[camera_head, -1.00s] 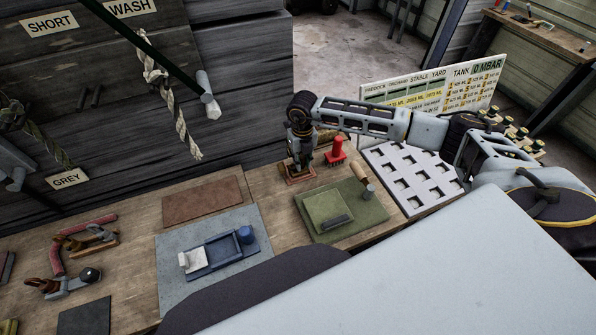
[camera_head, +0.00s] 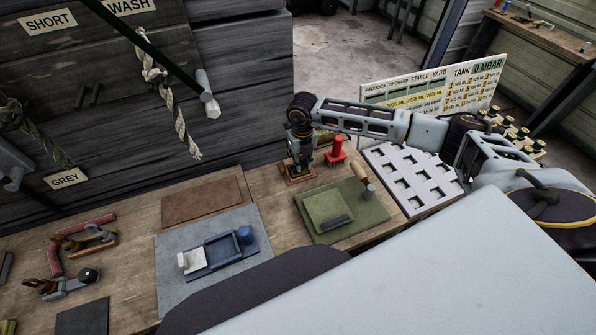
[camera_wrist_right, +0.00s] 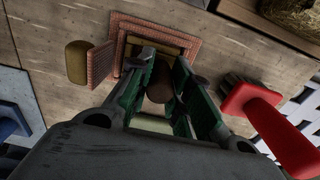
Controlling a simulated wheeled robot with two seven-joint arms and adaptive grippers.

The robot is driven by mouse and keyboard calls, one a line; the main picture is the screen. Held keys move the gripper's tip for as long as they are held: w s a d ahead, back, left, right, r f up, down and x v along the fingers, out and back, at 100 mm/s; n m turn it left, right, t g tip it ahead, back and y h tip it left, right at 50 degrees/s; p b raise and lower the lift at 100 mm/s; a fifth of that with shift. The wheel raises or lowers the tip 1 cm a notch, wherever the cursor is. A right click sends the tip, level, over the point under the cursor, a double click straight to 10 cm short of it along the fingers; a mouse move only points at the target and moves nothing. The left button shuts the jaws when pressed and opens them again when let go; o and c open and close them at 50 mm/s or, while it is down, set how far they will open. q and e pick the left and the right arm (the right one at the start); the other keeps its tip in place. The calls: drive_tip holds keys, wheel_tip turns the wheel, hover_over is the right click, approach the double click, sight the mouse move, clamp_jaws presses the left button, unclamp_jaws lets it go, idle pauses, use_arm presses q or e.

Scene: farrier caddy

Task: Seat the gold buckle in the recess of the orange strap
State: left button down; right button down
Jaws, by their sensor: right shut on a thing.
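My right gripper (camera_head: 298,174) points down over the orange strap (camera_head: 288,180) at the back of the bench. In the right wrist view the strap (camera_wrist_right: 115,42) is a brick-textured square frame around a recess. A gold piece (camera_wrist_right: 140,46), which looks like the gold buckle, shows inside the frame, partly hidden by the fingers. My right gripper (camera_wrist_right: 159,92) is shut on a brown knob (camera_wrist_right: 160,78) that appears to stand on the buckle. I cannot tell whether the buckle is fully down in the recess. My left gripper is not in view.
A red stamp-like tool (camera_head: 336,150) stands close to the right of the gripper. A green mat (camera_head: 372,212) with a green block lies in front. A grey mat (camera_head: 172,262) with a blue tray (camera_head: 205,268) and a brown mat (camera_head: 200,202) lie left.

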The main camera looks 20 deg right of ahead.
sight(302, 158)
drive_tip(key=shift+f, duration=0.25)
idle(0.6)
drive_tip(key=c, duration=1.2)
unclamp_jaws()
drive_tip(key=shift+c, duration=0.2)
drive_tip(key=shift+r, duration=6)
